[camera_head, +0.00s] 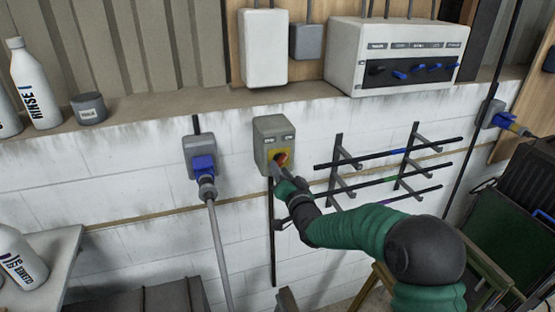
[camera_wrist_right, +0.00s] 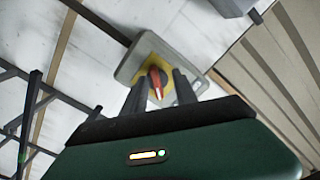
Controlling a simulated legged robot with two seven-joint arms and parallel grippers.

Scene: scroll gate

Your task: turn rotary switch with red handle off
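The rotary switch is a grey box (camera_head: 274,133) on the white brick wall, with a yellow plate and a red handle (camera_head: 282,158). In the right wrist view the red handle (camera_wrist_right: 156,78) stands on its yellow plate, tilted slightly. My right gripper (camera_head: 278,168) is right at the front of the switch and partly covers the handle. In the wrist view my right gripper's (camera_wrist_right: 160,84) two dark fingers stand apart on either side of the handle, with a visible gap on each side. My left gripper does not show.
A blue plug with a grey cable (camera_head: 203,165) hangs left of the switch. A rack with black rods (camera_head: 390,165) is to its right. A ledge above carries bottles (camera_head: 33,85) and a white control box (camera_head: 392,55). Chairs stand at lower right.

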